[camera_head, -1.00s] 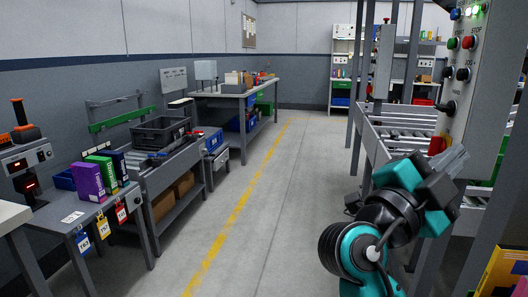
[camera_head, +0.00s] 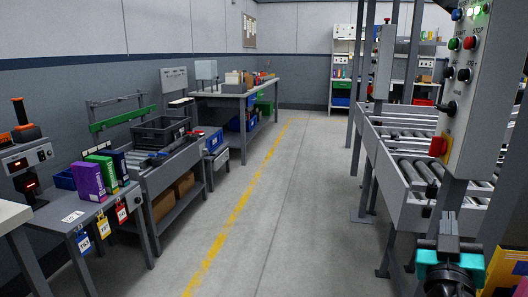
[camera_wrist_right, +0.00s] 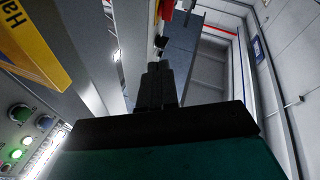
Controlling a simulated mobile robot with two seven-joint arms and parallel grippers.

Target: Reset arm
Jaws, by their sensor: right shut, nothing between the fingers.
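My right gripper (camera_head: 449,222) is at the lower right of the head view, on a teal and black wrist, with its fingers pointing up. The fingers are shut together with nothing between them. In the right wrist view the closed black fingers (camera_wrist_right: 158,85) stand in the middle of the picture, above the dark gripper body. The gripper is in front of the roller conveyor and below the grey control panel. Most of my right arm is cut off by the bottom edge. My left gripper is not in view.
The grey control panel (camera_head: 478,95) with buttons and a red-yellow switch (camera_head: 438,146) hangs close above the gripper. The roller conveyor (camera_head: 410,170) is behind it. A yellow sign (camera_head: 503,272) is at the lower right. The floor aisle (camera_head: 290,215) to the left is clear.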

